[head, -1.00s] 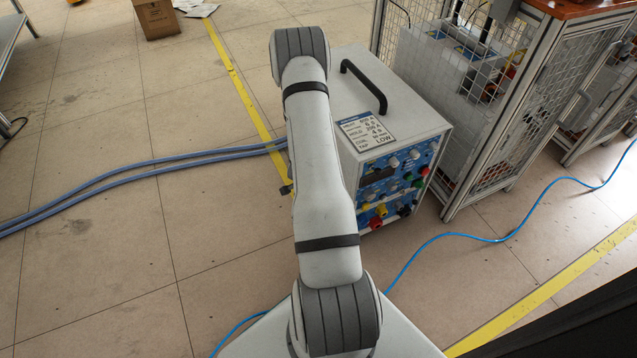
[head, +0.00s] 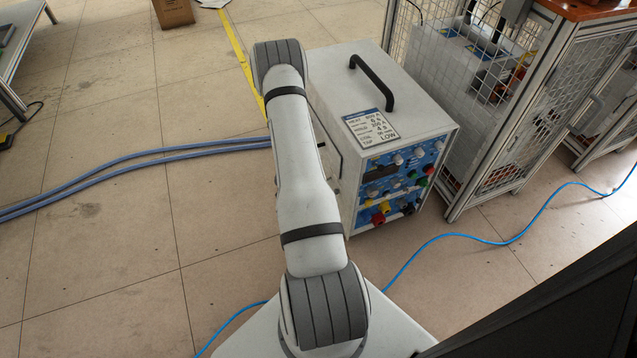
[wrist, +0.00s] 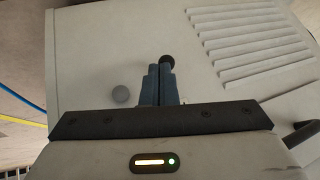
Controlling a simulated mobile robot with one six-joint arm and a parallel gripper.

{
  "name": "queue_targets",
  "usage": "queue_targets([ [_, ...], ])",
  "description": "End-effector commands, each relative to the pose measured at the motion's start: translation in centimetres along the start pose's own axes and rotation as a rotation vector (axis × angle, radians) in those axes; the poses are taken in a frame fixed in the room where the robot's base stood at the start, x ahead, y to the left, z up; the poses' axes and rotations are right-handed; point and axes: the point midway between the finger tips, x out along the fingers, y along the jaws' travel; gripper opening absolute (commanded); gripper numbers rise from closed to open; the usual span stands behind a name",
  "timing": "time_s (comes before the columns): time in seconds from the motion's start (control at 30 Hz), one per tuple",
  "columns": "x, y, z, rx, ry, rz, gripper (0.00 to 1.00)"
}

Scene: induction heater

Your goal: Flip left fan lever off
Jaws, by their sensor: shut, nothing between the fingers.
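The induction heater (head: 395,95) is a grey box with a black top handle and a blue front panel. In the wrist view, its pale side panel (wrist: 100,40) fills most of the picture. A dark round-tipped part (wrist: 167,60), which looks like the lever's end, shows at the fingertips, and a grey round knob (wrist: 121,94) lies left of the fingers. My gripper (wrist: 160,70) is shut and empty, its fingertips right by the dark tip; I cannot tell if they touch. In the head view my arm hides the gripper and part of the heater's left side.
Slatted vents (wrist: 250,45) lie right of the fingers on the panel. A mesh cage (head: 490,110) stands close to the heater's right. Blue-grey hoses (head: 130,162) run left over the floor, and a thin blue cable (head: 480,238) crosses at the front. Left floor is mostly clear.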

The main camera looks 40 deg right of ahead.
Motion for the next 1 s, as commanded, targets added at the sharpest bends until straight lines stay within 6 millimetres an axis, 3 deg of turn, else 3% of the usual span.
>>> queue_targets([
  [0.33, -1.0, -0.1, -1.3, 0.009, 0.002, 0.007, 0.0],
  [0.73, -1.1, -0.1, -1.3, 0.01, 0.002, 0.008, 0.0],
  [1.0, -4.7, 0.1, 0.4, 0.008, 0.002, 0.008, 0.0],
])
